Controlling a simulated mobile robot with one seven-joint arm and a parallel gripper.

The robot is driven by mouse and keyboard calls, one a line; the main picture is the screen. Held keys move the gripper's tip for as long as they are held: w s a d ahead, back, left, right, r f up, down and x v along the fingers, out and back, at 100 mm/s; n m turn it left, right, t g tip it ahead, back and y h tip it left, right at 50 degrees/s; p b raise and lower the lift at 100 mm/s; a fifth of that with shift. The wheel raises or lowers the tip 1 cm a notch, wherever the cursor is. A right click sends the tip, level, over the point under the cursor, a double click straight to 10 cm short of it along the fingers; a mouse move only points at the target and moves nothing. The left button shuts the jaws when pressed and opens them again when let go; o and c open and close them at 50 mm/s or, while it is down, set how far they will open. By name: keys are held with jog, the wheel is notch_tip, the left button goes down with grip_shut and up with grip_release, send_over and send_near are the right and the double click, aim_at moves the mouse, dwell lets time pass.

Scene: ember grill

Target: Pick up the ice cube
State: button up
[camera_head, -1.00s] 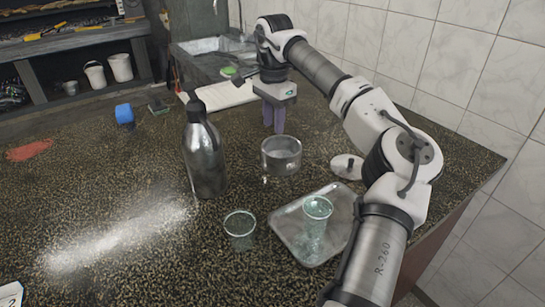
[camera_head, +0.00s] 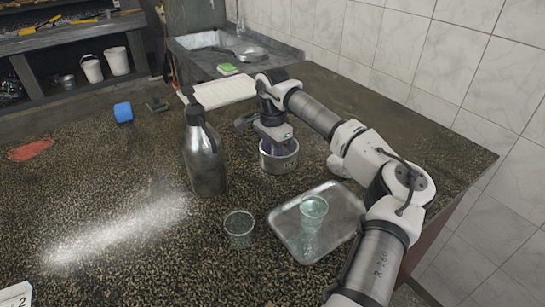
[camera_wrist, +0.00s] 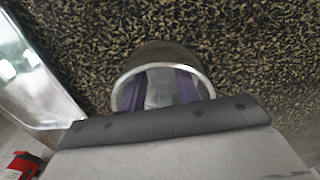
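A round metal pot (camera_head: 279,161) stands on the speckled counter, right of the steel bottle. My gripper is lowered into the pot, and its fingertips are hidden by the pot wall in the head view. In the wrist view, its two purple fingers (camera_wrist: 160,90) stand apart inside the pot's bright rim (camera_wrist: 205,82). A pale grey, block-like shape, which looks like the ice cube (camera_wrist: 159,86), lies between them. I see no clear grip on it. The pot's inside is mostly hidden by my gripper and wrist.
A steel bottle (camera_head: 204,155) stands close left of the pot. In front are a metal tray (camera_head: 278,221) with a glass (camera_head: 313,210) on it and another glass (camera_head: 239,228). A white ridged board (camera_head: 222,93) lies behind. The left counter is mostly clear.

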jog(key=shift+c, duration=0.3)
grip_shut()
jog(key=shift+r, duration=0.1)
